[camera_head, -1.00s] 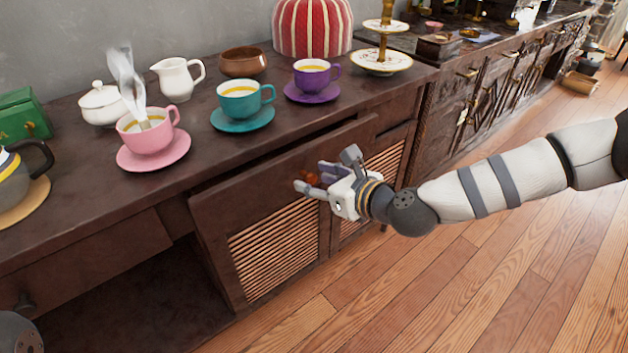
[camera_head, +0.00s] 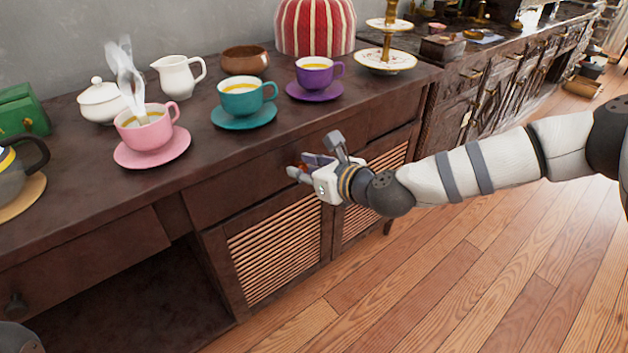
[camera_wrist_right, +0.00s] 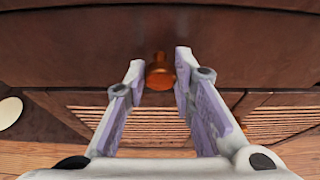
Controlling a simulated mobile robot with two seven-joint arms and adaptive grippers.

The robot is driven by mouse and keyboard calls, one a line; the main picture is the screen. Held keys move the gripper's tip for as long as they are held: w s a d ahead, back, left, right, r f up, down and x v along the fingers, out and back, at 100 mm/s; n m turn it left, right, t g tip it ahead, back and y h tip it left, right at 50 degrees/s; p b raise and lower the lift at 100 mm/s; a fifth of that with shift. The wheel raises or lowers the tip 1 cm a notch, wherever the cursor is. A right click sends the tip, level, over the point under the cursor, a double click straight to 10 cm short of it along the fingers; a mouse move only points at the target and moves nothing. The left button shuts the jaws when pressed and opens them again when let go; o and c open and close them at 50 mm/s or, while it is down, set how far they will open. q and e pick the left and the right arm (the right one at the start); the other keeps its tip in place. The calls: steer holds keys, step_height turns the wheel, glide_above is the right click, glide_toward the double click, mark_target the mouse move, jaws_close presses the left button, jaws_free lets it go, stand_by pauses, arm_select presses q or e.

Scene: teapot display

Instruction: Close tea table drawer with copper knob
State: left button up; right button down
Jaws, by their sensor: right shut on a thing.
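The tea table drawer (camera_head: 238,188) has a dark wood front that sits about flush with the table's front, above the slatted doors. Its copper knob (camera_wrist_right: 160,72) stands between my right fingers in the right wrist view. My right gripper (camera_head: 298,168) is shut on the knob, with its fingers on either side of it. It also shows in the right wrist view (camera_wrist_right: 157,68). In the head view the fingers hide most of the knob. My left gripper is not in view.
The tabletop holds a steaming pink cup (camera_head: 146,128), a teal cup (camera_head: 241,97), a purple cup (camera_head: 315,74), a white creamer (camera_head: 175,74) and a red striped dome (camera_head: 314,26). An open compartment (camera_head: 130,300) is at lower left. The wooden floor (camera_head: 430,280) is clear.

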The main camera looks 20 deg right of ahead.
steer(key=shift+w+r, duration=0.1)
steer(key=shift+w, duration=0.05)
steer(key=c, duration=1.8)
jaws_free()
steer(key=o, duration=0.5)
steer(key=shift+w, duration=0.15)
steer(key=shift+c, duration=0.2)
steer(key=v, duration=1.2)
